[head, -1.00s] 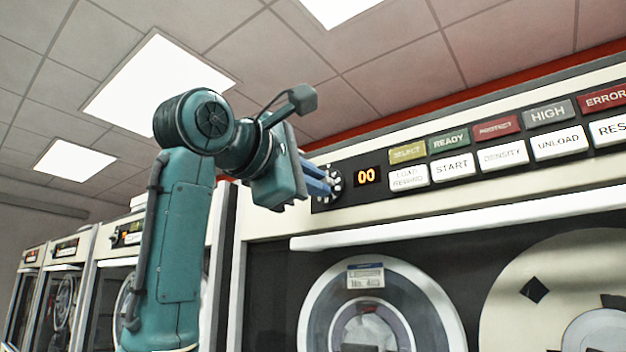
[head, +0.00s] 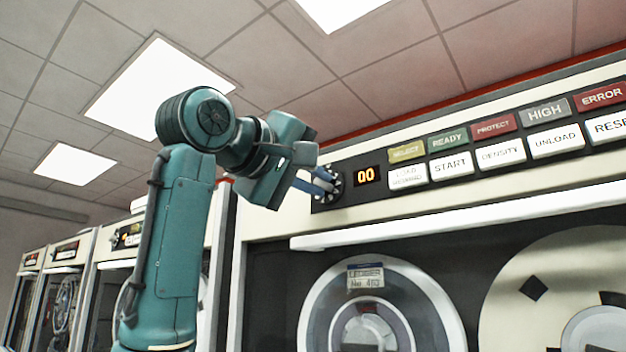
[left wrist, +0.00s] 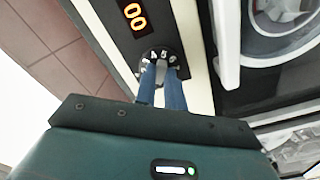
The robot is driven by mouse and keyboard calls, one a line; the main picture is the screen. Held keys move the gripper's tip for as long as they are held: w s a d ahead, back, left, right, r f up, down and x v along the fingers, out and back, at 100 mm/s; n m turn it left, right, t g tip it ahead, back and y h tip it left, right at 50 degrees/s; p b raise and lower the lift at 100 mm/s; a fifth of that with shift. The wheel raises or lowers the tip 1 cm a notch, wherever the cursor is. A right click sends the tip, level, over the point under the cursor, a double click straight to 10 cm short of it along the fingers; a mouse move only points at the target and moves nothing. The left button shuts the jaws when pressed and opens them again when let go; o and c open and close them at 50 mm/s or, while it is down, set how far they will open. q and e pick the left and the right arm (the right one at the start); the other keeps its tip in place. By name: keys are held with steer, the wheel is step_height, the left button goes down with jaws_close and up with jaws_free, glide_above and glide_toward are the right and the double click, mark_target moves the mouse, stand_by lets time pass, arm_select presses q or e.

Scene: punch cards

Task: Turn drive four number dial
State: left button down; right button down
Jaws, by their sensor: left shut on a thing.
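The number dial (head: 333,184) is a round black knob with pale digits around its rim, at the left end of the drive's black control strip. My left gripper (head: 326,181) has its blue fingers shut on the dial. In the left wrist view the two fingers (left wrist: 163,84) reach the dial (left wrist: 160,60), and digits show around them. The fingers hide part of the dial face. The orange display (head: 367,175) right of the dial reads 00, and it also shows in the left wrist view (left wrist: 134,16). My right gripper is not in view.
Right of the display are lit labels and white buttons, among them START (head: 451,165). A white ledge (head: 430,220) juts out below the strip, above two tape reels (head: 318,300). More tape drives (head: 65,252) stand at the far left.

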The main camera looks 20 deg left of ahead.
arm_select(q)
steer(key=m, duration=0.5)
steer(key=shift+m, duration=0.3)
steer(key=m, duration=0.3)
steer(key=shift+m+p, duration=0.3)
steer(key=shift+p, duration=0.1)
steer(key=shift+m, duration=0.7)
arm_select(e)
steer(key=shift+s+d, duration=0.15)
arm_select(q)
steer(key=c, duration=1.5)
jaws_free()
steer(key=shift+s, duration=0.1)
